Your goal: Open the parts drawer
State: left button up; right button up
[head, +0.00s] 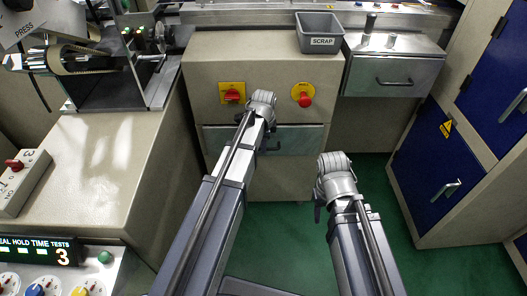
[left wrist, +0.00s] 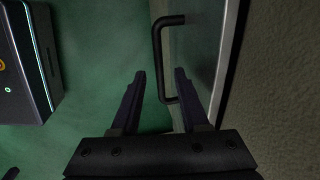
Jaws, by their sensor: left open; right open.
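A grey-green drawer front (head: 303,139) sits low in the beige cabinet, partly hidden behind my left arm. It looks closed. Its dark bar handle (left wrist: 158,55) shows in the left wrist view. My left gripper (left wrist: 160,74) is open, with one finger on each side of the handle's lower part; I cannot tell whether either finger touches it. In the head view my left gripper (head: 264,146) is at the drawer front, its fingers mostly hidden by the wrist. My right gripper (head: 318,207) is open and empty, to the right and nearer to me, mostly hidden by its wrist.
A second metal drawer (head: 395,80) with a bar handle is at the upper right. A grey SCRAP bin (head: 320,34) stands on the cabinet, above a red button (head: 305,100) and a red switch (head: 232,96). Blue cabinet doors (head: 437,157) are at right; green floor (head: 370,190) is free.

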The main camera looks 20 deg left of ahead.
pick_arm(q)
jog(key=shift+w+f+b, duration=0.15)
jog(key=shift+f+b, duration=0.3)
jog(key=shift+f, duration=0.4)
grip_shut()
dwell(0.8)
